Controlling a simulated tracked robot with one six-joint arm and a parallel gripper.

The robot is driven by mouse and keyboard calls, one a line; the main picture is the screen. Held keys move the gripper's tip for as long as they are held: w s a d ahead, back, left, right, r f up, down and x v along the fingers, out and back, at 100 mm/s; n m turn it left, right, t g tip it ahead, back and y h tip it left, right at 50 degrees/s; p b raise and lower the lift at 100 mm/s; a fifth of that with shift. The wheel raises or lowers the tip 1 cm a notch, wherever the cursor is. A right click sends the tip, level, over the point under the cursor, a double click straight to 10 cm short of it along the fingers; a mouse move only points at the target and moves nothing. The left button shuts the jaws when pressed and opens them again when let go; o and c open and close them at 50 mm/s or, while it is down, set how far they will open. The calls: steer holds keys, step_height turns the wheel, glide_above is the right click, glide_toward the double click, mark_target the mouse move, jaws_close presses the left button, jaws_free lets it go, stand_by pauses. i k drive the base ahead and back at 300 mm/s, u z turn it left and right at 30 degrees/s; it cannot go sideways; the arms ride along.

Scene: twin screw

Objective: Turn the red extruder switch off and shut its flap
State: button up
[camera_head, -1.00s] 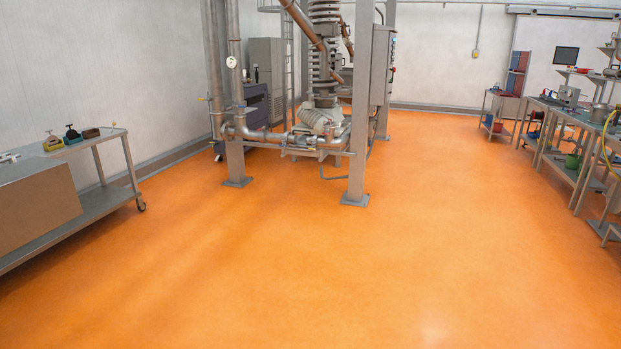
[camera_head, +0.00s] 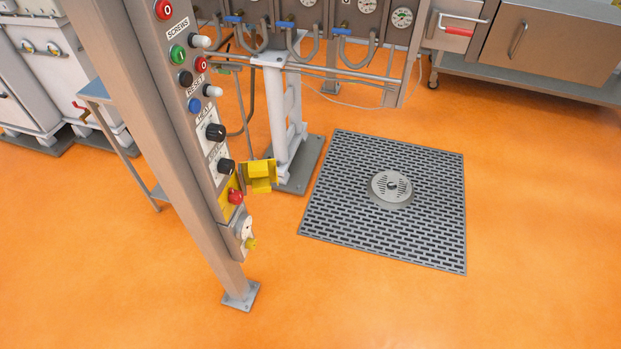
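A red rotary-looking switch (camera_head: 236,197) sits on a yellow plate low on a grey control post. A yellow flap (camera_head: 259,176) stands swung out to the right of the switch, so the switch is uncovered. The exact position of the switch's handle is too small to tell. My gripper is not in view.
The control post (camera_head: 185,150) carries several buttons and two black knobs (camera_head: 216,132) above the switch, and a pale box (camera_head: 243,229) with a yellow part below. Pipes and gauges (camera_head: 402,17) stand behind. A floor grate (camera_head: 430,215) lies right; orange floor in front is clear.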

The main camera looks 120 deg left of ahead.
mark_target(235, 197)
steer(key=u, duration=4.4)
steer(key=i, duration=0.95)
steer(key=z, duration=0.05)
